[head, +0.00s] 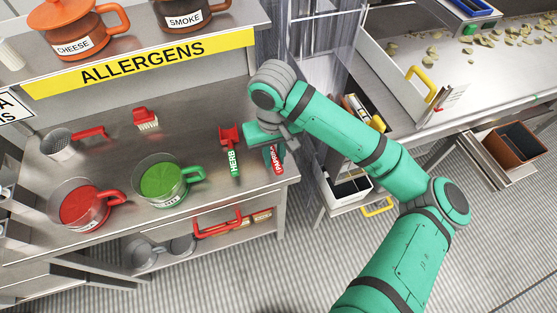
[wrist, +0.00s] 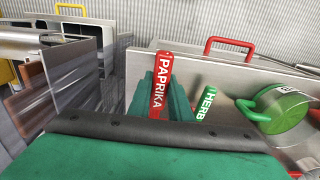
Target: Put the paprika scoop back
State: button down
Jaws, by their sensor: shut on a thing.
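The paprika scoop's red handle, lettered PAPRIKA, shows in the wrist view (wrist: 161,85) between the green fingers of my gripper (wrist: 162,104). In the head view, my gripper (head: 272,148) is at the right end of the steel bench, with the red handle (head: 278,160) beneath it. My gripper is shut on this handle. The scoop's bowl end is hidden, and I cannot tell whether the scoop touches the bench. A green handle lettered HERB (head: 233,163) lies just left of it, also seen in the wrist view (wrist: 207,103). A red piece (head: 229,136) adjoins its far end.
Green (head: 163,178) and red (head: 82,203) handled pots, a strainer (head: 62,145) and a brush (head: 146,118) stand on the bench. CHEESE (head: 70,28) and SMOKE (head: 182,12) drums stand on the shelf above the yellow ALLERGENS sign (head: 140,64). Bare bench lies around the brush.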

jog(key=shift+w+d+f, duration=0.2)
jog(key=shift+w+f, duration=0.15)
jog(key=shift+f, duration=0.25)
jog(key=shift+w+a+f, duration=0.1)
jog(key=shift+w+f, duration=0.2)
jog(key=shift+f, duration=0.15)
jog(key=shift+w+d+f, duration=0.15)
jog(key=shift+w+f, duration=0.05)
jog(key=shift+f, duration=0.8)
jog(key=shift+w+d+f, duration=0.15)
jog(key=shift+f, duration=0.8)
jog(key=shift+f, duration=0.15)
jog(key=c, duration=1.6)
grip_release()
notch_tip(320, 180, up, 12)
jog(key=shift+r, duration=0.2)
